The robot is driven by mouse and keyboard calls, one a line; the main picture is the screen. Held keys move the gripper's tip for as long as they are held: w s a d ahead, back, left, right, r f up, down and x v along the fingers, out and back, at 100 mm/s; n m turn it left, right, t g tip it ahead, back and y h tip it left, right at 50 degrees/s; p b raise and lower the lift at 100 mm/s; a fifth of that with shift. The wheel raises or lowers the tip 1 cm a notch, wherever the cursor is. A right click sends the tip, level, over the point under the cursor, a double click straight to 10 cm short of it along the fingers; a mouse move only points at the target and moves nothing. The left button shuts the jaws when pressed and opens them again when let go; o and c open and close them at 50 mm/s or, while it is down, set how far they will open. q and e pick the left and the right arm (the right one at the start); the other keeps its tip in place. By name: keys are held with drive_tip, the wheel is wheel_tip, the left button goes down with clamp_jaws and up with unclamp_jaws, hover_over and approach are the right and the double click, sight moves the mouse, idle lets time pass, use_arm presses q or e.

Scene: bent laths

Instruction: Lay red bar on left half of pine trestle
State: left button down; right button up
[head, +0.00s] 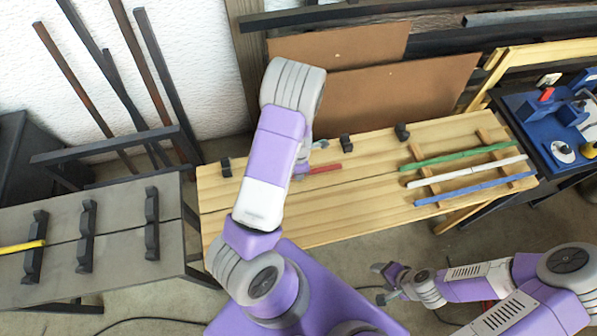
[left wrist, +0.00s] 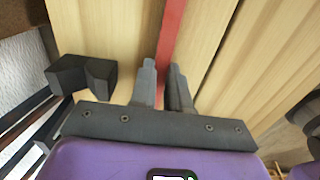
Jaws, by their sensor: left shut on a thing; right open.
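The red bar (head: 325,169) shows near the middle of the pine trestle (head: 330,220) in the head view, partly hidden behind my left arm. In the left wrist view the red bar (left wrist: 173,30) runs away from between the fingers of my left gripper (left wrist: 162,78), which is shut on it. The pine boards (left wrist: 115,30) lie close beneath; I cannot tell whether the bar touches them. My right gripper (head: 383,284) is open and empty, in front of the trestle and away from it.
Green (head: 458,156), white (head: 466,171) and blue (head: 475,187) bars lie across two wooden strips on the trestle's right part. Black blocks (head: 346,143) stand along its back edge. A grey table (head: 110,235) at left carries black supports and a yellow bar (head: 22,246).

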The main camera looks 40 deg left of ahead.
use_arm(q)
drive_tip(key=c, duration=1.5)
unclamp_jaws()
drive_tip(key=shift+f, duration=0.1)
drive_tip(key=shift+c, duration=0.2)
drive_tip(key=o, duration=0.4)
drive_tip(key=shift+o, duration=0.2)
wheel_tip(320, 180, up, 12)
drive_tip(key=p, duration=0.4)
drive_tip(key=shift+r+p, duration=0.25)
drive_tip(key=shift+p, duration=0.15)
